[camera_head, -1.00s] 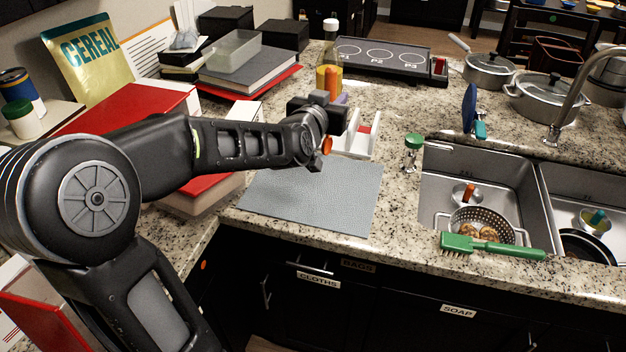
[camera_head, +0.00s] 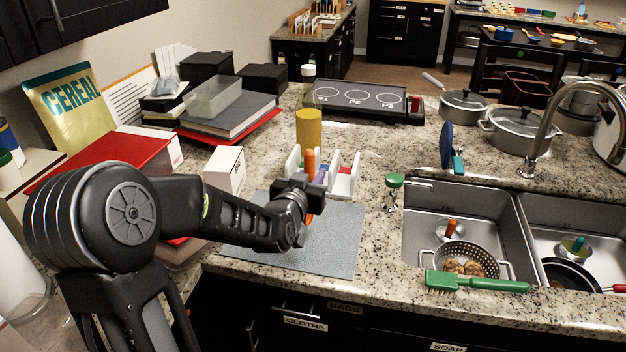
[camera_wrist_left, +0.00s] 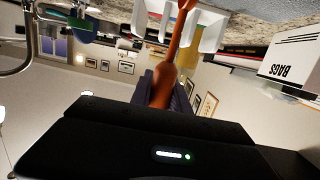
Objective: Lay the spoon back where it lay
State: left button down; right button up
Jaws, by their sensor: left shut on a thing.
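My left gripper (camera_head: 306,188) is shut on an orange-brown spoon (camera_head: 309,160) above the back part of the grey mat (camera_head: 340,240). The spoon stands roughly upright in the jaws, with orange showing above and below them. In the left wrist view the spoon (camera_wrist_left: 180,45) runs out from between the dark fingers (camera_wrist_left: 165,88). A white slotted rack (camera_head: 345,183) is just behind and right of the gripper, partly hidden by it. I cannot tell whether the spoon touches the rack or mat. My right gripper is not in view.
A green brush (camera_head: 475,283) lies at the sink's front edge. The mat's front is clear.

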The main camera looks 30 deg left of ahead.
pick_arm(q)
jog(key=shift+f, duration=0.75)
jog(key=c, duration=1.7)
grip_release()
jog(key=shift+f, duration=0.15)
jog(key=o, duration=0.4)
jog(key=shift+o, duration=0.2)
jog(key=shift+s+r, duration=0.1)
jog(key=shift+r, duration=0.1)
jog(key=b+v, duration=1.1)
jog(key=shift+s+d, duration=0.2)
jog(key=shift+s, duration=0.2)
